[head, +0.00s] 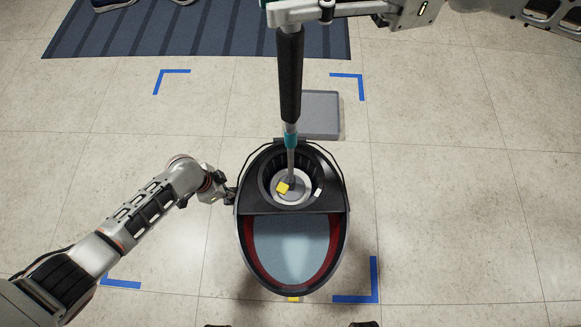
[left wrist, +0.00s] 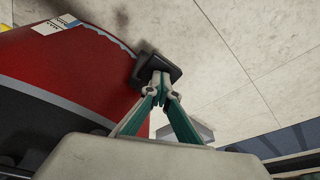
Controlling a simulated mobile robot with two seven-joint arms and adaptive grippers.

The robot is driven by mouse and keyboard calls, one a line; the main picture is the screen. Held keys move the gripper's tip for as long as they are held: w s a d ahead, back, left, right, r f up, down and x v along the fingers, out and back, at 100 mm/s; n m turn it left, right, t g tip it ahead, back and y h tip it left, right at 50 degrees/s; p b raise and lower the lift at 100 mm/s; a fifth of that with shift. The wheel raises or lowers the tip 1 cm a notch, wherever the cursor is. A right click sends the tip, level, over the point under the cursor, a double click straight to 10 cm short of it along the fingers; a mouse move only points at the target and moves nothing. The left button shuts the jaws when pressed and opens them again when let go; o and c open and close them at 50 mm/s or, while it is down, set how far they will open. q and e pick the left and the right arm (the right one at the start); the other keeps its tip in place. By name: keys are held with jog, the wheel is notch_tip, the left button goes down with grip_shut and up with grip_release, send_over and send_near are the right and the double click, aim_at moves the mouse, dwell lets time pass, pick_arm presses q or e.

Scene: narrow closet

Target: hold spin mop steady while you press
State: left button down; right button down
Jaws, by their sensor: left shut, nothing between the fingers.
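The spin mop (head: 290,75) stands nearly upright with a black grip and teal collar, its lower end in the round basket (head: 268,186) of the black and red bucket (head: 240,245). My left gripper (head: 230,193) is shut and empty at the bucket's left side, by the rim. In the left wrist view its teal fingers (left wrist: 160,82) meet at dark tips close to the red bucket wall (left wrist: 60,75); contact cannot be told.
Blue corner tape (head: 375,280) marks the tiled floor around the bucket. A grey flat slab (head: 320,115) lies behind the bucket. A dark striped mat (head: 200,35) lies at the back. Floor to the right is clear (head: 470,200).

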pick_arm(q)
jog(key=shift+s+x, duration=0.2)
jog(key=shift+x, duration=0.85)
jog(key=shift+d, duration=0.1)
jog(key=v, duration=0.3)
jog(key=shift+w+d, duration=0.15)
jog(key=shift+d, duration=0.15)
jog(key=shift+a+r, duration=0.15)
jog(key=shift+r, duration=0.2)
jog(key=shift+f, duration=0.1)
